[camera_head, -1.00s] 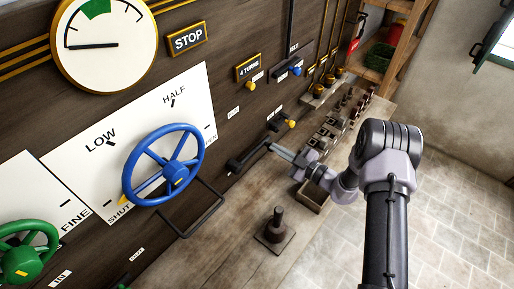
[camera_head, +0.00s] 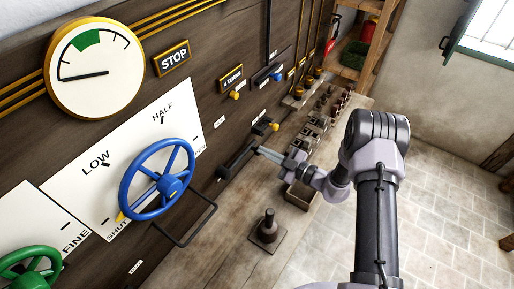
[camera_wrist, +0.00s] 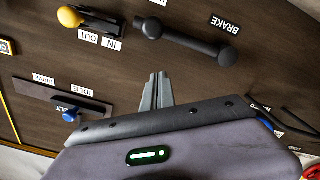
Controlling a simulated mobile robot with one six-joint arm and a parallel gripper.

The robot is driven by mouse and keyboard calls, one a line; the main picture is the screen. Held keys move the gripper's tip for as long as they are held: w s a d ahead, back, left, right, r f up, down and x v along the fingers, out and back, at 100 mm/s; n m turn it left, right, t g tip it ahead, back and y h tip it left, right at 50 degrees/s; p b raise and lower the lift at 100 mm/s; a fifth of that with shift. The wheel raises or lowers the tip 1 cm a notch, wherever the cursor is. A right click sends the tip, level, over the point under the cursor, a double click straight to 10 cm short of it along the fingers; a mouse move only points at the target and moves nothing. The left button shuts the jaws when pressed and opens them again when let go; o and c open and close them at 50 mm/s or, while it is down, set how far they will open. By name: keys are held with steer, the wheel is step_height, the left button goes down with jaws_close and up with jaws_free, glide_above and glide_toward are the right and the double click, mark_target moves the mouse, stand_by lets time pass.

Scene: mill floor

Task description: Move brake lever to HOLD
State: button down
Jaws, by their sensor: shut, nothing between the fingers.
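The brake lever (camera_wrist: 190,43) is a dark bar with rounded ends on the wooden panel, beside the BRAKE label (camera_wrist: 225,24) in the wrist view. In the head view the lever (camera_head: 237,160) slants up to the right, right of the blue wheel. My gripper (camera_head: 260,151) is near the lever's upper right end; I cannot tell if it touches. In the wrist view my gripper's fingers (camera_wrist: 156,88) are together and empty, with a gap in the picture below the lever. No HOLD label is readable.
A yellow-knobbed lever (camera_wrist: 72,17) by IN and OUT labels and a blue-knobbed slider (camera_wrist: 70,115) by an IDLE label are close by. A blue wheel (camera_head: 168,187) stands out from the panel at left. A dark post (camera_head: 268,226) stands on the bench below.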

steer(key=v, duration=0.9)
steer(key=shift+d, duration=0.2)
steer(key=shift+f, duration=0.15)
